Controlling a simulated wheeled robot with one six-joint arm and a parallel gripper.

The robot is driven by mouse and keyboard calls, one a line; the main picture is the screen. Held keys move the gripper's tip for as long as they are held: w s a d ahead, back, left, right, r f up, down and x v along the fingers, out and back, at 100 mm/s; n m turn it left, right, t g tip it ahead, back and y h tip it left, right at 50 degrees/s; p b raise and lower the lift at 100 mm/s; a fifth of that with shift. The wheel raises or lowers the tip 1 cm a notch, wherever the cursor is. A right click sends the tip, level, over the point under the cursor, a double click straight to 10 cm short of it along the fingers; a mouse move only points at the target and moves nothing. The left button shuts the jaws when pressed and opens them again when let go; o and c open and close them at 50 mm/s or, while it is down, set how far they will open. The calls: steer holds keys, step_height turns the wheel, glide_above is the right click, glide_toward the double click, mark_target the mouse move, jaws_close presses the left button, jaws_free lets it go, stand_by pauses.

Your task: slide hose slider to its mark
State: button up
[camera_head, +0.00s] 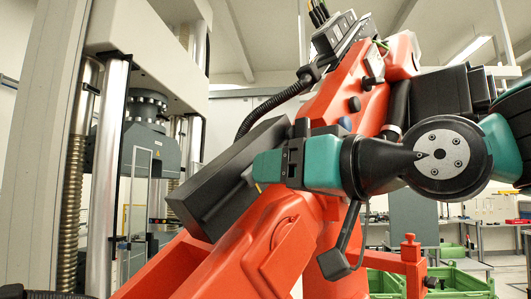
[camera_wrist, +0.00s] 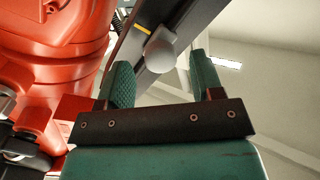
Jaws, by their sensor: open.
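My gripper (camera_head: 262,167) is open, its teal fingers pointing left at a long dark box (camera_head: 205,198) on an orange machine. In the wrist view, the two fingers of my gripper (camera_wrist: 162,72) stand apart. A pale grey round knob (camera_wrist: 160,48) sits between and slightly beyond the fingertips, against the dark box (camera_wrist: 172,28). No clear contact shows. The knob may be the hose slider; I cannot tell for certain. A short yellow mark (camera_wrist: 143,29) is on the box just left of the knob. In the head view, the knob is hidden by the gripper.
The orange machine (camera_head: 285,240) fills the middle, close under my gripper. A black corrugated hose (camera_head: 272,108) runs along its top. A grey testing frame (camera_head: 113,170) with columns stands at left. Green crates (camera_head: 455,280) are at lower right. Space right of the fingers looks open in the wrist view.

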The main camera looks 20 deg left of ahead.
steer(key=shift+p+x, duration=0.65)
steer(key=shift+x, duration=1.2)
